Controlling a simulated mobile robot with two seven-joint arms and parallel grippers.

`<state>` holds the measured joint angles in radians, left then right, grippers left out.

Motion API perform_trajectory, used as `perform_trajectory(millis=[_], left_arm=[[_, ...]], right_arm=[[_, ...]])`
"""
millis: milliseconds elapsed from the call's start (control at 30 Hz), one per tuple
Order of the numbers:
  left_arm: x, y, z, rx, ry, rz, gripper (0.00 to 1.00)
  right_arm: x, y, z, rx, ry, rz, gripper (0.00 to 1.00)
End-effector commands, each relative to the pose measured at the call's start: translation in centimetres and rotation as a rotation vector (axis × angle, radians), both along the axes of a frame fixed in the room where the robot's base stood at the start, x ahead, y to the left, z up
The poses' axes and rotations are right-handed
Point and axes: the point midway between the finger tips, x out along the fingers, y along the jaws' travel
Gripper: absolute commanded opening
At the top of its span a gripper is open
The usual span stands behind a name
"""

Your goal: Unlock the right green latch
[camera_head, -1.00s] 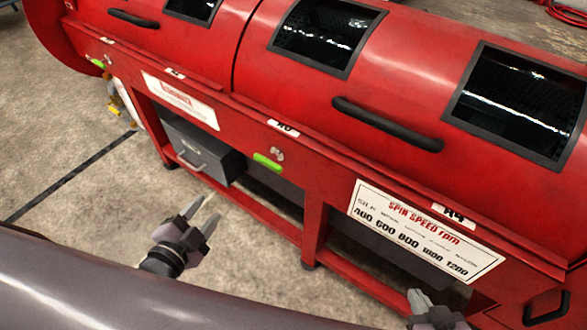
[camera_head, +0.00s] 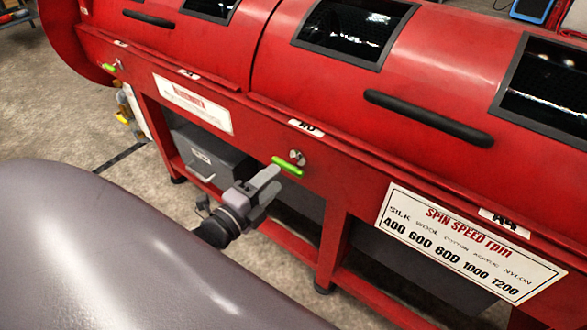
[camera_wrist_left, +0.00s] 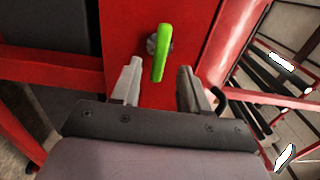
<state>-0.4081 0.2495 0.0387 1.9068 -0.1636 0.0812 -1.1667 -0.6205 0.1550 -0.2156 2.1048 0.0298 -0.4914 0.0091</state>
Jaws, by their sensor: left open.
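The right green latch (camera_head: 287,166) sits on the red front rail of the machine, below a small metal lock fitting. My left gripper (camera_head: 266,182) is open and just in front of that latch in the head view. In the left wrist view the green latch (camera_wrist_left: 161,55) lies ahead and between the two open fingers of the left gripper (camera_wrist_left: 158,82), with no visible contact. A second green latch (camera_head: 109,68) is far left on the same rail. My right gripper is not visible.
A red drum machine (camera_head: 225,75) with dark windows and black handles fills the view. A grey drawer box (camera_head: 205,160) stands under it. A spin speed sign (camera_head: 465,240) hangs right of the latch. Concrete floor shows at left.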

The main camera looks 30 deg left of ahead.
Motion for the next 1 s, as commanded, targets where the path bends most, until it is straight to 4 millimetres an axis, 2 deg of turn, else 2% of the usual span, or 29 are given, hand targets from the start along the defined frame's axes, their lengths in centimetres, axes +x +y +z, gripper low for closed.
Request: perform_trajectory(millis=[400,600,867,900,967,1000], left_arm=[[5.1,-0.4,0.0,-0.002,-0.001,0.0,0.45],[6.1,-0.5,0.0,-0.003,0.002,0.0,0.45],[6.2,-0.5,0.0,-0.003,0.002,0.0,0.45],[6.2,-0.5,0.0,-0.003,0.002,0.0,0.38],[6.2,-0.5,0.0,-0.003,0.002,0.0,0.19],[6.1,-0.5,0.0,-0.003,0.002,0.0,0.06]], right_arm=[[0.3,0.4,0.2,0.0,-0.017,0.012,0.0],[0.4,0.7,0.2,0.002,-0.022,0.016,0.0],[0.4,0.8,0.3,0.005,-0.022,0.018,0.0],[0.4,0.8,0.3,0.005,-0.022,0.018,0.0],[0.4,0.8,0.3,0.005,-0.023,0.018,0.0],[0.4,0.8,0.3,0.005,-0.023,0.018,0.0]])
